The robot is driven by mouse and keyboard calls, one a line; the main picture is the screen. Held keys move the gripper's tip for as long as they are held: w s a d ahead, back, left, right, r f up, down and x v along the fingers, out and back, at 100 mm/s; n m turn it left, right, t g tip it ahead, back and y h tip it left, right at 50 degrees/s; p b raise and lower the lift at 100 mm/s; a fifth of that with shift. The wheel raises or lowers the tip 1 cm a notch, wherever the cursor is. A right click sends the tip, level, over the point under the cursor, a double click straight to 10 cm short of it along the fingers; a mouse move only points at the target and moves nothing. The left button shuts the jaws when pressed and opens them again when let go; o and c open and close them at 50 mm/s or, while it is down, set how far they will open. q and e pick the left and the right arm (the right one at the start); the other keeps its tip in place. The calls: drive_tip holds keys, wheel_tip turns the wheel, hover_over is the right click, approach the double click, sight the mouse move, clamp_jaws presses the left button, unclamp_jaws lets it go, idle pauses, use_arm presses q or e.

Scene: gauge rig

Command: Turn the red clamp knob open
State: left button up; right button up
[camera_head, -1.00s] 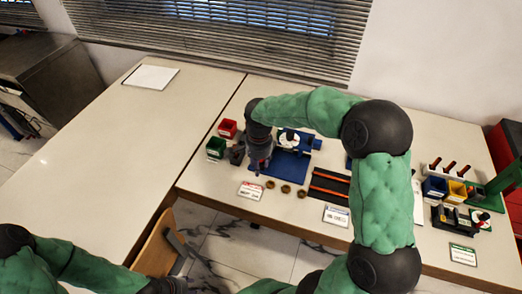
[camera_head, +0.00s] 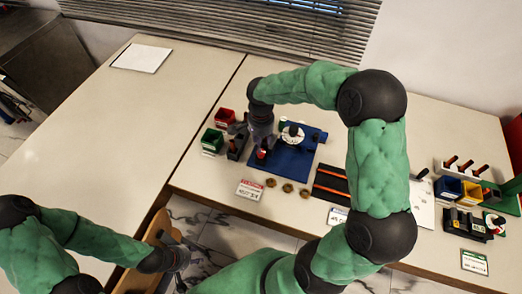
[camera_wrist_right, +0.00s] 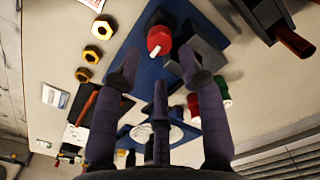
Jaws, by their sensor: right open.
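The red clamp knob (camera_wrist_right: 159,38) has a white mark on its face and sits on the blue rig base (camera_wrist_right: 205,32). It shows ahead of my right gripper (camera_wrist_right: 160,68), whose fingers are spread and empty, with the knob beyond their tips. No contact is visible. In the head view my right gripper (camera_head: 262,140) hangs over the left part of the blue base (camera_head: 295,162), and the knob (camera_head: 262,154) shows just below it. A white round dial (camera_head: 293,134) stands on the base. My left gripper (camera_head: 180,258) is low at the left, past the table's front edge; its fingers are unclear.
Red (camera_head: 225,117) and green (camera_head: 212,140) bins stand left of the rig. Several brass nuts (camera_head: 287,188) and a label card (camera_head: 250,190) lie in front. A black tray with orange strips (camera_head: 331,185) is to the right. The left table (camera_head: 110,120) is mostly clear.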

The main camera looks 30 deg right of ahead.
wheel_tip(320, 180, down, 6)
drive_tip(key=shift+r+b, duration=0.15)
drive_tip(key=shift+b, duration=0.5)
clamp_jaws()
